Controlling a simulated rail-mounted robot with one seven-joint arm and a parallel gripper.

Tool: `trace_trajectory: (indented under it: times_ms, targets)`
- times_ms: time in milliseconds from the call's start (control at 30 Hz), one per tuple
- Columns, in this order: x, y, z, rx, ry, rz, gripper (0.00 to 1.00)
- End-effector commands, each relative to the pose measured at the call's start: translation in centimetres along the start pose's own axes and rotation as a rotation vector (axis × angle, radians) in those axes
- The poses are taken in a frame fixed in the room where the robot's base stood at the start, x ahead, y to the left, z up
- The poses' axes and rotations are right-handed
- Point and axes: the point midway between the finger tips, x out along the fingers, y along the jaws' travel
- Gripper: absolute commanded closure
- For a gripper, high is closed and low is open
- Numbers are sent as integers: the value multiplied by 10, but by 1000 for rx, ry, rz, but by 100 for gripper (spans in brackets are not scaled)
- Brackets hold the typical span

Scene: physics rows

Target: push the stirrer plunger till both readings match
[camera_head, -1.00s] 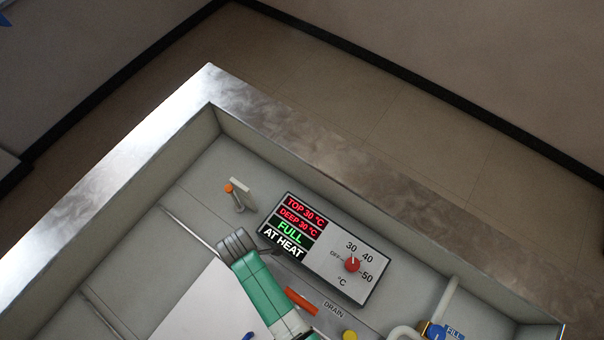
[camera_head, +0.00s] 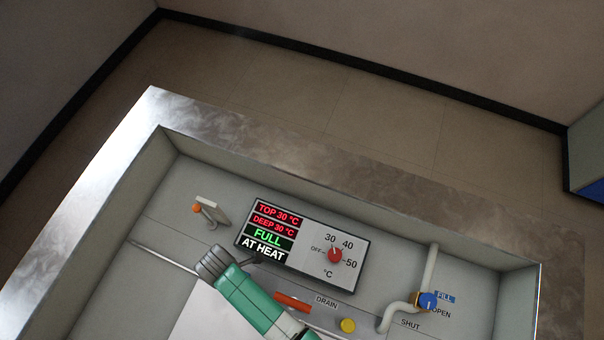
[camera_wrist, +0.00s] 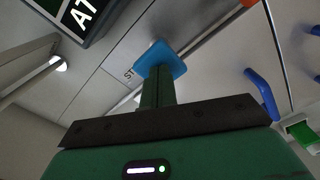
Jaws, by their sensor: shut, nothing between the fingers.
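The display panel (camera_head: 268,231) in the head view reads TOP 30 °C and DEEP 30 °C in red, so both readings show the same number. Below them it reads FULL in green and AT HEAT in white. In the wrist view, a blue square cap (camera_wrist: 162,58), seemingly the stirrer plunger's top, sits beside a partly hidden label starting "ST". My gripper (camera_wrist: 157,84) is shut and empty, its fingertips lined up with the cap. I cannot tell whether they touch it. In the head view my green arm hides the plunger and my fingertips.
A red dial knob (camera_head: 335,255) sits on the panel's right half. A blue fill valve (camera_head: 428,300), a red-orange bar (camera_head: 293,302) by the DRAIN label and a yellow knob (camera_head: 348,325) lie right of my arm. An orange-tipped lever (camera_head: 200,209) stands left. A metal rim (camera_head: 300,150) borders the basin.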

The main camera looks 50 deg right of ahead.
Motion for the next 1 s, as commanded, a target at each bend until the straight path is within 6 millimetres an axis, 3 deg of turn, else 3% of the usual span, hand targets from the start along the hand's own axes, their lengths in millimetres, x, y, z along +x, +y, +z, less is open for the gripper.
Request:
trace_trajectory:
  times_ms: [733,1000]
  targets:
    - [48,0,0,0,0,0,100]
    - [38,0,0,0,0,0,100]
